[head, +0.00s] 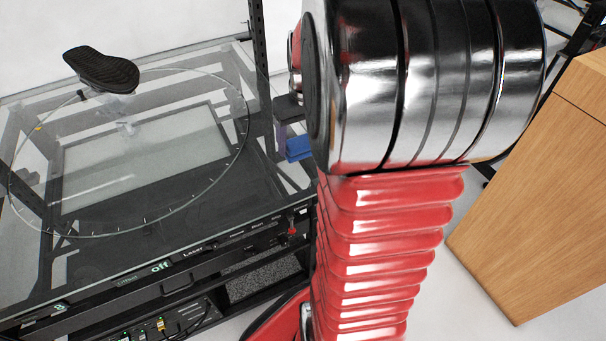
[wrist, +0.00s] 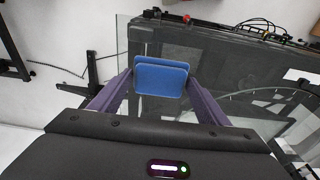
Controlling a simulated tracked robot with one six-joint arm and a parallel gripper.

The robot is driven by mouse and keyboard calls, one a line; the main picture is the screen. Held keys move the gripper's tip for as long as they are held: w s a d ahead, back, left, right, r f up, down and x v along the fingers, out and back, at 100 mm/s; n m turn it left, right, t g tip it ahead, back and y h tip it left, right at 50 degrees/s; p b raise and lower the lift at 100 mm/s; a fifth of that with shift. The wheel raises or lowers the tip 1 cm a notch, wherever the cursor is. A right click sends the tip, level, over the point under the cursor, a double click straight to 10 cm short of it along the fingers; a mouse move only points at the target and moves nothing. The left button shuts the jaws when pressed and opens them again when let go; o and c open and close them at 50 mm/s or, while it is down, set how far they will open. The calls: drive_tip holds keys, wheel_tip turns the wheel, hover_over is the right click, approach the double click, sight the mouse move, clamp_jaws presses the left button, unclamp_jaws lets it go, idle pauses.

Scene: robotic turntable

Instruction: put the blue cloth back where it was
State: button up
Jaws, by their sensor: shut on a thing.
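The blue cloth (wrist: 161,78) looks like a small folded pad. It sits between the two purple fingers of my gripper (wrist: 160,82), which is shut on it. In the head view the cloth (head: 299,148) shows at the right edge of the glass-topped turntable (head: 190,195), beside one purple finger of my gripper (head: 283,138). My arm hides the rest of the gripper there. In the wrist view the cloth appears over the table's glass edge; I cannot tell whether it touches the glass.
A dark shoe-like object (head: 101,68) stands sole-up on a clear support on the turntable's disc. A dark upright post (head: 259,50) rises at the table's back right corner. A wooden cabinet (head: 545,200) stands at the right. Cables (wrist: 265,24) lie along the table's edge.

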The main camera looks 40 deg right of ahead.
drive_tip(key=shift+f, duration=3.1)
drive_tip(key=shift+f, duration=1.9)
drive_tip(key=o, duration=1.1)
drive_tip(key=r, duration=0.4)
drive_tip(key=s+r, duration=0.1)
drive_tip(key=r, duration=0.7)
drive_tip(key=shift+s+a, duration=0.25)
drive_tip(key=shift+s, duration=0.1)
